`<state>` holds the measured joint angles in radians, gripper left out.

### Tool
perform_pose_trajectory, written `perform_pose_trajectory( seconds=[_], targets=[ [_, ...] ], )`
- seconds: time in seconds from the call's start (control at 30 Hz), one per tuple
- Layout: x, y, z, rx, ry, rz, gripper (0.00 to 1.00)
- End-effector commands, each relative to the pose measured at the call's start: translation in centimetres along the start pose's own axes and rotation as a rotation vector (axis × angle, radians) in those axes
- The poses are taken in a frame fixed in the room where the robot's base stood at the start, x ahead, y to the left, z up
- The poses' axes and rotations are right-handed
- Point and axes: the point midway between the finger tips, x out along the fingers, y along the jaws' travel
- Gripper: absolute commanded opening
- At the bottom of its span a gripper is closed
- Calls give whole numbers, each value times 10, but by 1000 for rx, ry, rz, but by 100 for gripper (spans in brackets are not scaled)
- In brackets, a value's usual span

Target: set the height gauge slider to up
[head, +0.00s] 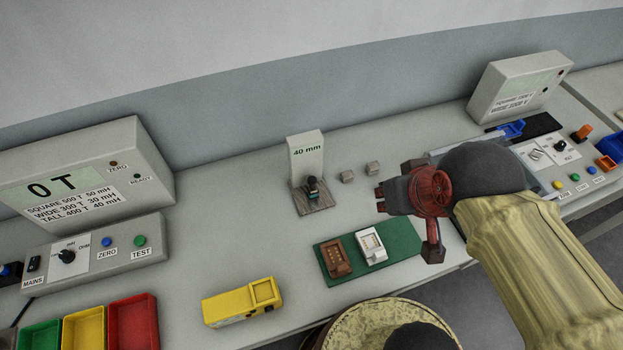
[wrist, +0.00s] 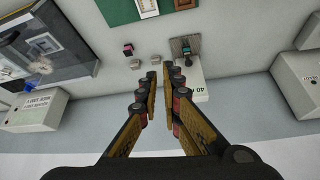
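The height gauge (head: 307,158) is an upright white block marked "40 mm" on a grey-brown base plate. Its dark slider (head: 312,185) with a green part sits low, near the base. In the wrist view the gauge (wrist: 191,85) appears upside down, just right of the fingertips, with its slider (wrist: 187,58) beyond them. My gripper (head: 380,197) is to the right of the gauge, pointing left and apart from it. In the wrist view the fingers (wrist: 160,85) show a gap between the tips, with nothing held.
Two small grey blocks (head: 347,177) (head: 373,168) lie between gauge and gripper. A green mat (head: 395,236) with brown and white connectors lies in front, near a yellow box (head: 242,303). Meter boxes (head: 95,165) (head: 518,86) stand left and right. A small pink-and-dark object (wrist: 128,49) shows in the wrist view.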

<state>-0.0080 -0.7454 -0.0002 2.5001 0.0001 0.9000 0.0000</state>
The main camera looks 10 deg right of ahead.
Motion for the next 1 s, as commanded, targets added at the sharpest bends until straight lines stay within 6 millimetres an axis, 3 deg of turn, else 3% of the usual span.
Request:
perform_pose_trajectory(
  seconds=[0.17, 0.47, 0.77, 1.0],
  targets=[
    [15, -10, -2, -34, -137, -15, 19],
    [63, -35, -33, -110, -375, -33, 36],
    [137, -65, -63, -218, -535, -51, 40],
    [215, -89, -77, -318, -600, -74, 40]
  ],
)
